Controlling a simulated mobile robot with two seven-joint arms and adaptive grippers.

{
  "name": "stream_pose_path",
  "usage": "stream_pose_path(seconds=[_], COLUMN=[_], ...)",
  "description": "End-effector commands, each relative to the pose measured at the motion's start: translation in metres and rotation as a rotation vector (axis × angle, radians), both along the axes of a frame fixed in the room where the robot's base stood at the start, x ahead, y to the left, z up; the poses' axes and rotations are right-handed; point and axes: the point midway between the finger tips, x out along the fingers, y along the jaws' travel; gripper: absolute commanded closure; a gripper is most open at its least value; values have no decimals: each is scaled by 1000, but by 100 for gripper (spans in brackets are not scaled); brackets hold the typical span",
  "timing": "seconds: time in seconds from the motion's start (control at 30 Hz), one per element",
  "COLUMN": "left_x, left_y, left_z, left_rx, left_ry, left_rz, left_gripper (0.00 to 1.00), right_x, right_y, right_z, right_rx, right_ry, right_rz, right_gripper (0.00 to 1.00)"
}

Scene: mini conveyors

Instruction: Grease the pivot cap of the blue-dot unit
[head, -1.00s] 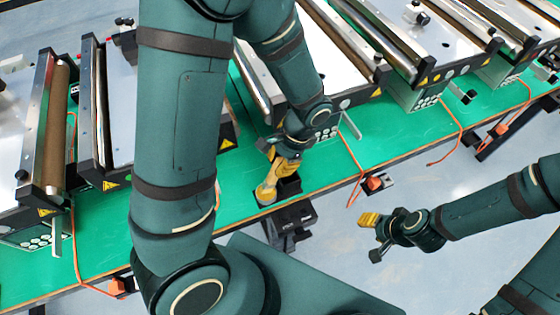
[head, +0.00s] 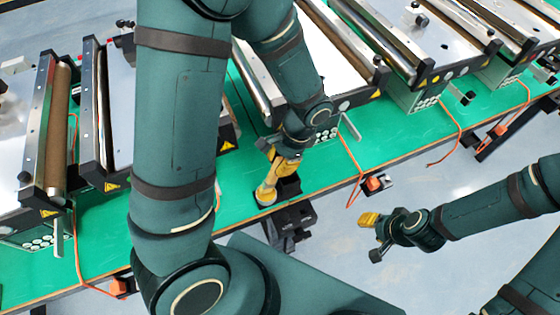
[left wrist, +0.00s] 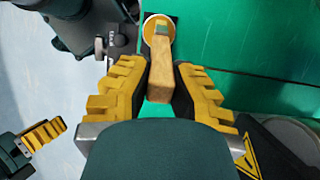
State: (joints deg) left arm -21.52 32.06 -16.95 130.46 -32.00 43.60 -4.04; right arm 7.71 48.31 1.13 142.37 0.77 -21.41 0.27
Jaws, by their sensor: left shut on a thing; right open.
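My left gripper (head: 277,172) is at the front edge of the green bench and is shut on a wooden-handled brush (left wrist: 162,85). The brush handle points away between the fingers in the left wrist view. Its far end is over a small round pale-rimmed pot (left wrist: 147,31), which also shows in the head view (head: 264,201). I cannot tell how deep the brush end sits in it. My right gripper (head: 369,218) is open and empty, off the bench over the floor. No blue dot or pivot cap can be made out; my left arm hides part of the conveyors.
Several mini conveyors stand on the green bench (head: 240,200), including a brown-roller one (head: 58,125) at the left. A dark clamp-like device (head: 292,216) is at the bench's front edge. Orange cables (head: 449,146) hang over that edge. The floor in front is mostly clear.

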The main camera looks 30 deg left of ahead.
Motion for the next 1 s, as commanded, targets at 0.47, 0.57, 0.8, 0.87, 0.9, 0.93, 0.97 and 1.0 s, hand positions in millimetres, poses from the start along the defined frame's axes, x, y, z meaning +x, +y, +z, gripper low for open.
stream_pose_path(seconds=[0.47, 0.57, 0.8, 0.87, 0.9, 0.93, 0.97, 1.0], left_x=[0, 0, 0, 0, 0, 0, 0, 0], left_y=[0, 0, 0, 0, 0, 0, 0, 0], left_z=[38, 46, 61, 61, 61, 61, 61, 60], left_rx=[-1, -1, 0, 0, 0, 0, 0, 0], left_ry=[-1, -1, 0, 0, 0, 0, 0, 0], left_rz=[0, 0, 0, 0, 0, 0, 0, 0], left_gripper=[100, 100, 100, 100, 100, 100, 100, 100], right_x=[0, 0, 0, 0, 0, 0, 0, 0], right_y=[0, 0, 0, 0, 0, 0, 0, 0], right_z=[32, 37, 49, 50, 49, 49, 49, 49], right_rx=[0, 0, 0, 0, 0, 0, 0, 0], right_ry=[0, 0, 0, 0, 0, 0, 0, 0], right_rz=[0, 0, 0, 0, 0, 0, 0, 0], right_gripper=[53, 53, 53, 53, 53, 53, 53, 53])
